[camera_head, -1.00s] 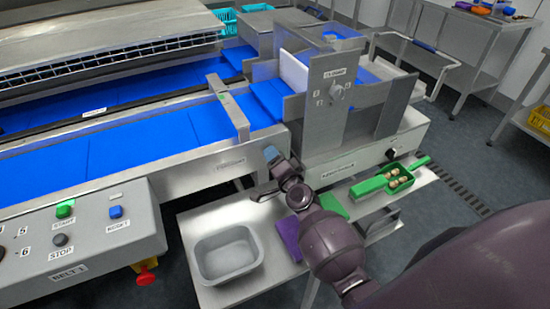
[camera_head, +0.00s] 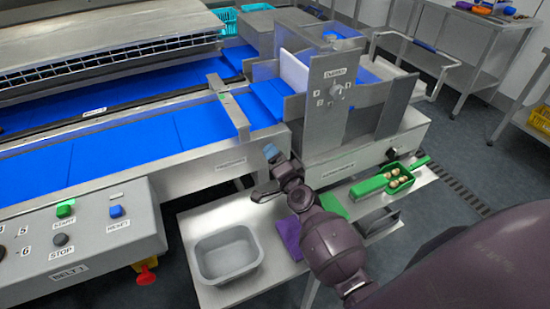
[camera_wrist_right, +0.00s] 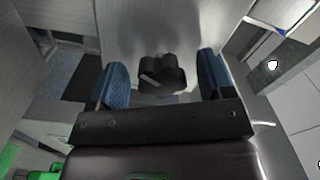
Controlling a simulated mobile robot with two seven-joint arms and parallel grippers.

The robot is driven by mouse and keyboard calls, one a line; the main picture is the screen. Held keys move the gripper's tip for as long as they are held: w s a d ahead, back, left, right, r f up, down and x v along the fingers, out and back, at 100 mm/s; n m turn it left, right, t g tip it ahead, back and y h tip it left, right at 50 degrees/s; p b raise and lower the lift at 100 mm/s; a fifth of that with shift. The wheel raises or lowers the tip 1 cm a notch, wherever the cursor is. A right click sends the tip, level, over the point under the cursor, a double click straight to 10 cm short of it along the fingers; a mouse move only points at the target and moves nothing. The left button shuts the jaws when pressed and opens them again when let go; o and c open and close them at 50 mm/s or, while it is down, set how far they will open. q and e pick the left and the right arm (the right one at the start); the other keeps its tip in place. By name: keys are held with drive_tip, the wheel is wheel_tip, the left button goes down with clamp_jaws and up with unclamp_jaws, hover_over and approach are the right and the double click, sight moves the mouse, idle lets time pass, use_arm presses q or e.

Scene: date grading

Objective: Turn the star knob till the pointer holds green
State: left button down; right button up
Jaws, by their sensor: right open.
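My right gripper (camera_head: 266,173) is at the side of the belt frame, below the belt edge, with its fingers apart. In the right wrist view a dark lobed knob (camera_wrist_right: 161,74) with a light mark on it lies between the two blue fingertips. A gap shows on each side of it, so the open jaws (camera_wrist_right: 162,66) straddle it without visibly gripping. I cannot make out this knob in the head view. I see no pointer or green zone clearly in either view. My left gripper is out of view.
The blue belt (camera_head: 125,150) runs beside the gripper. A grey tub (camera_head: 226,256) stands on the lower shelf beneath. A green tray (camera_head: 400,180) with small brown items is to the right. The grey control box (camera_head: 100,228) stands at front left.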

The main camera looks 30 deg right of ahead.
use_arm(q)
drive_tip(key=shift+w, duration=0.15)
use_arm(e)
drive_tip(key=s, duration=1)
drive_tip(key=shift+s+a, duration=0.2)
drive_tip(key=shift+a, duration=0.1)
